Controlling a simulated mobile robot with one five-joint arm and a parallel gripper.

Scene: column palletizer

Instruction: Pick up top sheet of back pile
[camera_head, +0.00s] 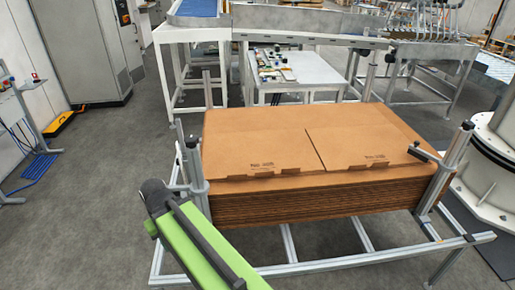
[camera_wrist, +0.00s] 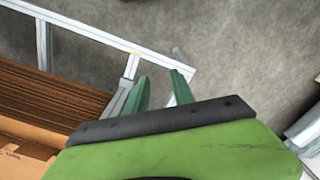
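Stacked brown cardboard sheets (camera_head: 290,205) lie in a metal frame in the head view. The top sheet (camera_head: 262,152) on the left and another panel (camera_head: 370,145) on the right meet at a seam; I cannot tell whether these are separate sheets, or which part is the back pile. The stack's layered edge (camera_wrist: 45,100) also shows at the left of the wrist view. My gripper (camera_wrist: 160,76) has two green fingers standing apart with nothing between them, over the floor and frame beside the stack. In the head view, my green arm is at the lower left; the fingers cannot be made out there.
Upright metal posts (camera_head: 195,165) stand at the stack's left corner and another post (camera_head: 445,165) at its right. Frame rails (camera_head: 360,260) run low in front. A white machine base (camera_head: 490,170) is at the right. Grey floor (camera_head: 90,220) is clear at the left.

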